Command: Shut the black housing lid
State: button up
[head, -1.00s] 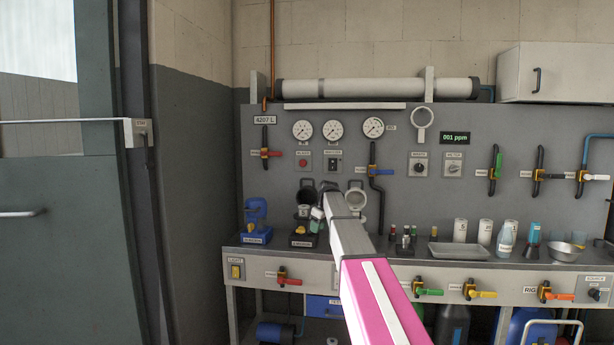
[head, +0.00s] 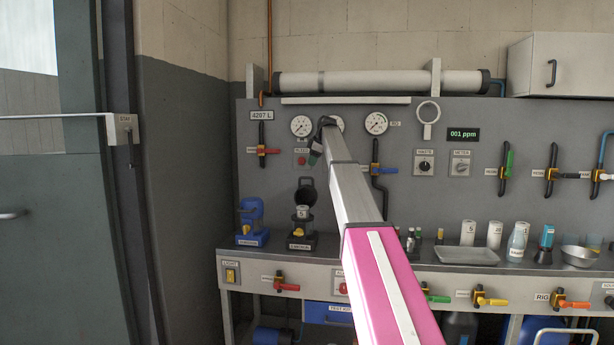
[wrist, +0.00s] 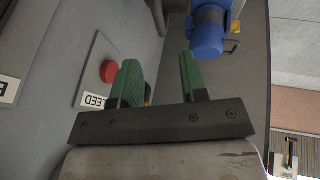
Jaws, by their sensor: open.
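The black housing (head: 301,240) stands on the bench in the head view, with a pale cup-like part and a yellow piece on it. Its round black lid (head: 306,192) stands open, raised above and behind the body. My gripper (head: 313,160) is above the lid in the head view, close to the panel, and looks apart from it. In the wrist view my gripper (wrist: 158,62) shows two green fingers spread with nothing between them. I cannot clearly make out the black lid in the wrist view.
A blue device (head: 252,222) stands left of the housing and also shows in the wrist view (wrist: 208,32). A red button (wrist: 109,71) is on the panel beside my fingers. Small bottles (head: 414,240) and a tray (head: 466,256) lie right of my arm.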

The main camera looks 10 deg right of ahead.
jog(key=x, duration=0.8)
jog(key=shift+f, duration=0.1)
grip_shut()
